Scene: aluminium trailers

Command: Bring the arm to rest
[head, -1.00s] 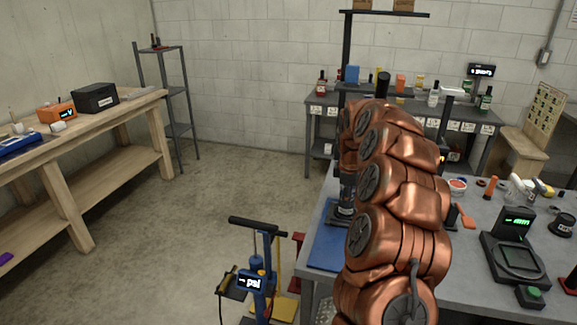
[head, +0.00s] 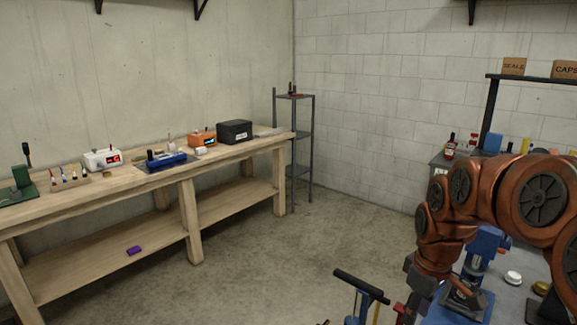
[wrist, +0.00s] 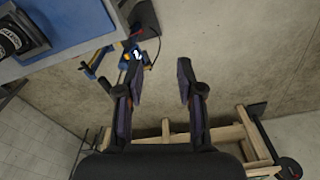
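My copper arm (head: 455,200) shows at the right of the head view. It is bent, with its far end hanging down at the near edge of the grey table. In the wrist view my gripper (wrist: 160,85) is open, its two dark fingers well apart. Nothing is between them, and bare floor shows in the gap. In the head view the fingers cannot be made out clearly.
A wooden workbench (head: 150,184) with several devices stands along the left wall. A grey shelf rack (head: 303,137) stands in the corner. A blue floor pump (head: 362,290) stands close to my arm's end. The concrete floor (head: 300,250) between is clear.

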